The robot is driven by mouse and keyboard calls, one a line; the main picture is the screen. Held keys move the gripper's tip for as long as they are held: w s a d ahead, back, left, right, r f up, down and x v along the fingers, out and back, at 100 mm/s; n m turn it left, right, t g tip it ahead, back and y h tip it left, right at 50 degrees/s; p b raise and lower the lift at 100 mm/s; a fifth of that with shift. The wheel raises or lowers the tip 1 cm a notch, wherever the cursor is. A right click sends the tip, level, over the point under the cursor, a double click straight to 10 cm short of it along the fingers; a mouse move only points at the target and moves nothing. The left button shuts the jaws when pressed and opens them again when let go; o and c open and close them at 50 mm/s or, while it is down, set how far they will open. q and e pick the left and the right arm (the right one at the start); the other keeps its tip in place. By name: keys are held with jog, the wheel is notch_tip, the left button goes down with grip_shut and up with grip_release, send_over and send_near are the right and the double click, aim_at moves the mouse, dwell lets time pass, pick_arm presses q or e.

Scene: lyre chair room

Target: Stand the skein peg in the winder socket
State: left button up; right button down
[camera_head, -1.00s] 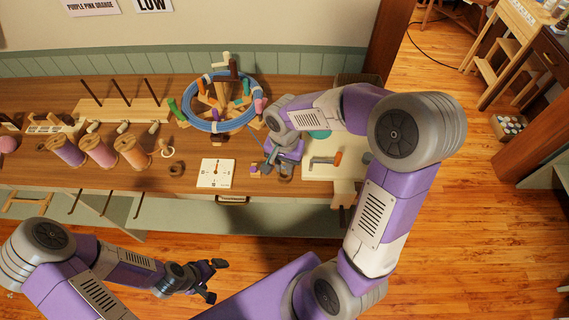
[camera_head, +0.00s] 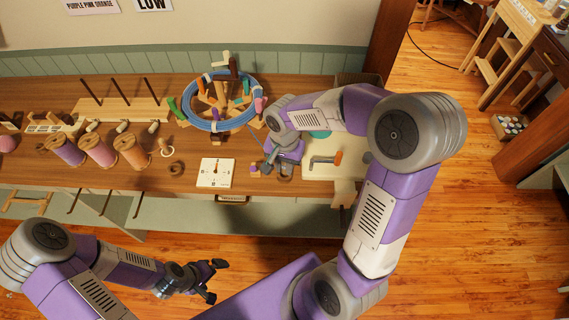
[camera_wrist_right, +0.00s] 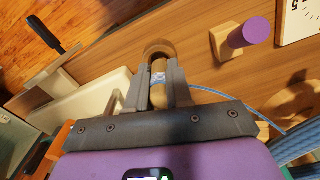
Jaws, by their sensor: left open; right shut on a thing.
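My right gripper (camera_head: 274,169) points down at the front of the bench. In the right wrist view its fingers (camera_wrist_right: 158,88) are shut on a pale wooden peg-like piece (camera_wrist_right: 158,72) with a bluish band. Its lower part is hidden, and I cannot tell whether it touches the bench. The winder (camera_head: 190,123), a blue ring with several coloured pegs, stands behind and left of this gripper. I cannot make out an empty socket on it. A purple peg (camera_wrist_right: 252,32) with a wooden block stands beside the gripper. My left gripper (camera_head: 216,280) is open and empty, in front of the bench.
A white dial card (camera_head: 208,181) lies left of the right gripper. Several thread spools (camera_head: 99,151) and a rack with dark rods (camera_head: 118,108) stand further left. A pale board (camera_head: 318,172) with an orange-handled tool lies to the right.

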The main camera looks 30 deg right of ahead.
jog(key=shift+f+b, duration=0.5)
jog(key=shift+f, duration=0.2)
jog(key=c, duration=0.9)
grip_release()
jog(key=shift+c, duration=0.2)
jog(key=shift+r, duration=0.1)
notch_tip(320, 180, up, 8)
jog(key=p, duration=0.3)
jog(key=shift+f, duration=0.25)
